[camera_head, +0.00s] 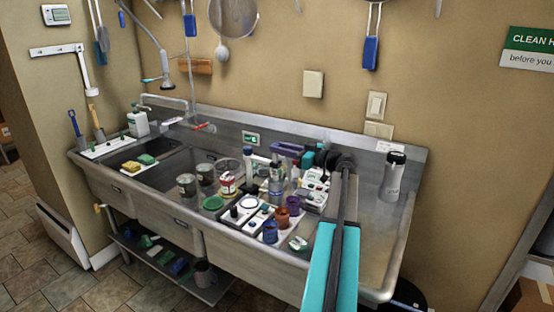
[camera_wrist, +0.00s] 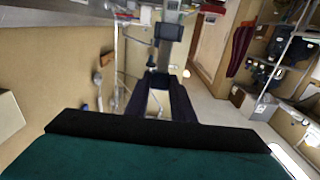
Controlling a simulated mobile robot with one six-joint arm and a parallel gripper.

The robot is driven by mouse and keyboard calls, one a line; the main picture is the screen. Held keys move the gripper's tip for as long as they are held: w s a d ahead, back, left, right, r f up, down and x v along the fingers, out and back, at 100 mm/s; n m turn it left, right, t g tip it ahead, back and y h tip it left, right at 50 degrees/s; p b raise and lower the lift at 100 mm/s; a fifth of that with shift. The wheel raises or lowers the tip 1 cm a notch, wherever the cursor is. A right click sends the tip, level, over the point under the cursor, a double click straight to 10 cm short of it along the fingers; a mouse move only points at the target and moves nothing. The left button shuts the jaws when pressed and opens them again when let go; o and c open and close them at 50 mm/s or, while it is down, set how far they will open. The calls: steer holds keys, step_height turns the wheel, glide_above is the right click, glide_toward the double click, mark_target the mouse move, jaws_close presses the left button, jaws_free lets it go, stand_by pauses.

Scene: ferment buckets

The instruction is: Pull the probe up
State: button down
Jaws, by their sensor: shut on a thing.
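My gripper (camera_wrist: 161,84) shows in the wrist view as two dark fingers closed on a dark, block-headed piece, seemingly the probe (camera_wrist: 168,32). Its head stands out beyond the fingertips, and its lower part is hidden by the fingers. In the head view my gripper (camera_head: 302,156) is over the right part of the steel sink counter, among small items. What the fingers hold is too small and covered to make out there.
Jars (camera_head: 187,184) and a red-labelled can (camera_head: 228,184) stand left of my gripper. A white board (camera_head: 250,212) with small bottles lies in front. A steel flask (camera_head: 393,175) stands at the right. The counter (camera_head: 385,225) is bare near the flask. Utensils hang on the wall behind.

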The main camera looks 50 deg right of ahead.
step_height(320, 180, up, 2)
steer(key=shift+b, duration=0.4)
steer(key=c, duration=1.5)
jaws_free()
steer(key=shift+f, duration=0.1)
steer(key=shift+s, duration=0.1)
steer(key=s+b, duration=0.1)
steer(key=s, duration=0.3)
steer(key=s+d+b, duration=0.1)
steer(key=s, duration=0.4)
steer(key=s+d+b, duration=0.1)
steer(key=s, duration=0.3)
steer(key=shift+s+d+b, duration=0.2)
steer(key=shift+b, duration=0.2)
